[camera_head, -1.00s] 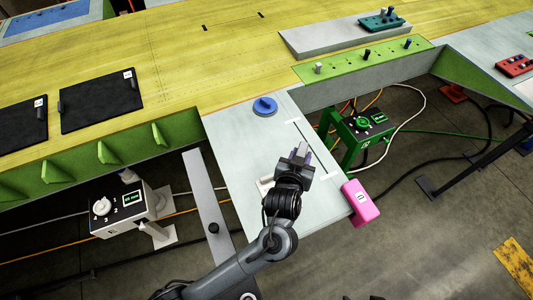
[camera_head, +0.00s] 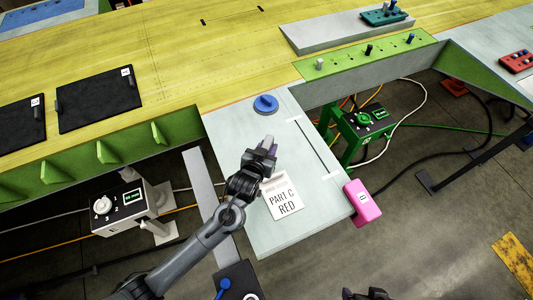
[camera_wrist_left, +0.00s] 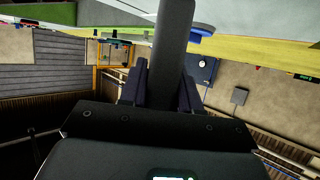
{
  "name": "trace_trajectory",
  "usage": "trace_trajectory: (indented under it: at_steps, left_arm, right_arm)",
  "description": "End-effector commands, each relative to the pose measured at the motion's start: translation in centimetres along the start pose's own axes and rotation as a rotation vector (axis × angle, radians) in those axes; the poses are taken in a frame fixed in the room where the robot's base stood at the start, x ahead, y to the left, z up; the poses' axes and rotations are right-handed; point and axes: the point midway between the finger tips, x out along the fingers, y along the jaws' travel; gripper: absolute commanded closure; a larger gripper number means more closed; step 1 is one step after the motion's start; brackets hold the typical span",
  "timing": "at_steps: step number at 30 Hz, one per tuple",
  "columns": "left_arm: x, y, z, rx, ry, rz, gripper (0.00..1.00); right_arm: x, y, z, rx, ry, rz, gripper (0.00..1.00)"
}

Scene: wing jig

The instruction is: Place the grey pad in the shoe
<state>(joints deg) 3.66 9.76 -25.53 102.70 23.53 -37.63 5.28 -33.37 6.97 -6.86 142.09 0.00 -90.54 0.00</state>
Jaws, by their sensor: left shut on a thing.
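My left gripper (camera_head: 265,147) is above the pale grey table section, left of the white line markings. In the left wrist view, its dark fingers (camera_wrist_left: 160,92) are shut on a dark grey upright bar-like piece, the grey pad (camera_wrist_left: 172,58). The pad's lower end is hidden between the fingers, and in the head view the hand largely hides it. I cannot tell for sure which thing is the shoe. A white label reading PART C RED (camera_head: 285,201) lies just right of my left wrist. My right gripper (camera_head: 365,294) barely shows at the bottom edge.
A blue round knob (camera_head: 265,105) stands beyond my left gripper. A pink block (camera_head: 361,201) sits at the table section's right edge. A green rail (camera_head: 366,58) with several pegs is further back. Black mats (camera_head: 100,101) lie on the yellow surface.

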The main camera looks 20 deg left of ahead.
Motion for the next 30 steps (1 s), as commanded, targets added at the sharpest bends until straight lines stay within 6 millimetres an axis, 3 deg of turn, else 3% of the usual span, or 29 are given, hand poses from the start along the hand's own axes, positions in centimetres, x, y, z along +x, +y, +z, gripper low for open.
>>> trace_trajectory:
  at_steps: [4,14,27,28,30]
  left_arm:
    - [0.2,-0.3,0.4,-0.001,0.000,0.000,1.00]
    - [1.5,-0.2,3.7,0.000,-0.001,0.000,1.00]
    - [1.7,-0.2,4.2,-0.001,0.001,0.001,1.00]
    - [1.7,-0.2,4.2,-0.001,0.001,0.001,0.65]
    - [1.7,-0.2,4.1,-0.001,0.001,0.001,0.54]
  right_arm:
    - [-0.2,-0.1,-0.1,0.004,0.001,-0.003,0.12]
    - [-0.9,-0.1,-0.4,0.006,0.003,-0.005,0.12]
    - [-0.7,0.1,-0.3,-0.002,0.003,0.001,0.12]
    - [-0.7,0.1,-0.3,-0.003,0.003,0.002,0.12]
    - [-0.7,0.1,-0.3,-0.004,0.002,0.003,0.12]
